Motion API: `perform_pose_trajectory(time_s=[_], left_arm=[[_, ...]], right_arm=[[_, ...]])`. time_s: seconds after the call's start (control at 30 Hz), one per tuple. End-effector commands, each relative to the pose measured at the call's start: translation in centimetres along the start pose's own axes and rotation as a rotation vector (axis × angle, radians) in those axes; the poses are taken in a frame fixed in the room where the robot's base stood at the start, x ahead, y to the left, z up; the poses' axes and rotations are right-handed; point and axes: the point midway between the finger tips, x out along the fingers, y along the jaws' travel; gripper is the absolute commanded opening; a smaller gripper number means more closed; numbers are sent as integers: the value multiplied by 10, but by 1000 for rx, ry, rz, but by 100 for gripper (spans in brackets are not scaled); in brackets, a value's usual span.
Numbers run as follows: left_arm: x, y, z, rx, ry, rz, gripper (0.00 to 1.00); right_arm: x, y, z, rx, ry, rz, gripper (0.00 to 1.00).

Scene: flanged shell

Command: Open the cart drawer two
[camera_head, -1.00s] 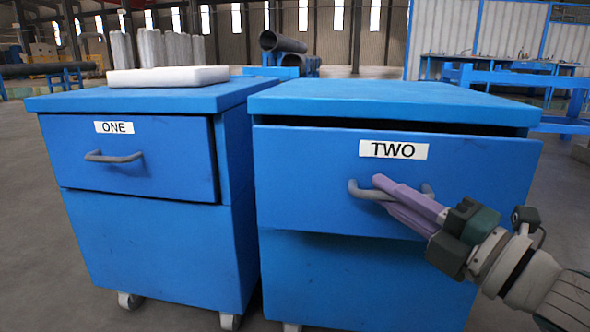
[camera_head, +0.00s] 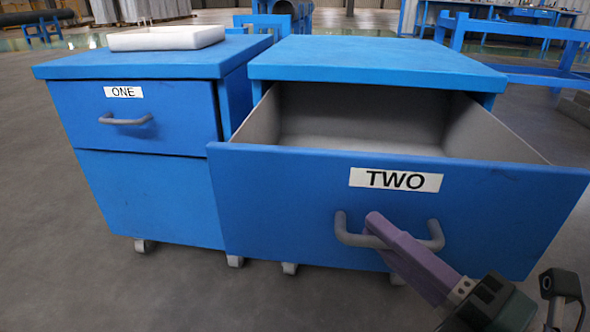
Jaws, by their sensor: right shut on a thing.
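The blue cart with drawer two (camera_head: 370,62) stands on the right. Its drawer (camera_head: 300,200), with a white label reading TWO (camera_head: 395,180), is pulled well out. The inside is grey and the visible part looks empty. A grey bar handle (camera_head: 352,239) is fixed to the drawer front. My right gripper (camera_head: 383,228), with purple fingers, reaches in from the lower right and is shut on the handle. My left gripper is not in view.
A blue cart (camera_head: 150,195) labelled ONE stands close on the left, its drawer shut. A white tray (camera_head: 166,37) sits on its top. Grey floor (camera_head: 130,285) is free in front. Blue tables (camera_head: 520,45) stand behind at the right.

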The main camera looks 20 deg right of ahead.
Motion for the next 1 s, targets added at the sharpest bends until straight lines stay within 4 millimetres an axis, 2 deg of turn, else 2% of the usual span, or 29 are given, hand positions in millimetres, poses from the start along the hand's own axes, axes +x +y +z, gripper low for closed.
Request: perform_pose_trajectory(time_s=[0.37, 0.4, 0.63, 0.87, 1.0], left_arm=[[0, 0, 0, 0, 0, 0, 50], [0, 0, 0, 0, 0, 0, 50], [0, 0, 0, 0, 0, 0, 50], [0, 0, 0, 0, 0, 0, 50], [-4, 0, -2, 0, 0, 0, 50]], right_arm=[[-1, 0, -2, 0, 2, 1, 0], [-1, 0, -2, 0, 2, 1, 18], [-1, 0, -1, 0, 1, 1, 44], [-1, 0, -1, 0, 1, 0, 44], [-12, 0, -1, 1, 0, -4, 44]])
